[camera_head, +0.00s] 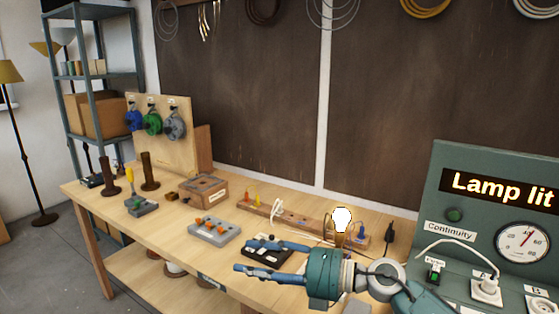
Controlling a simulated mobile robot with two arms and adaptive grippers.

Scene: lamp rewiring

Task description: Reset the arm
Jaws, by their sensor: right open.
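My right gripper (253,257) reaches in from the lower right, over the front of the wooden workbench (120,220). Its two blue-tipped fingers are spread apart and point left. Nothing shows held between them. A dark tray (262,254) lies behind and beneath the fingers, partly covered by them. A glowing white bulb (341,219) stands by the long wooden board (295,217), beyond the gripper. The sign on the green test panel (450,157) reads "Lamp lit". My left gripper is not in view.
A grey block with orange parts (214,230) sits left of the gripper. A wooden box (203,190), dark spools (149,171) and a pegboard with coloured reels (160,125) stand farther left. The panel with its gauge (522,242) bounds the right. Bare bench shows at front left.

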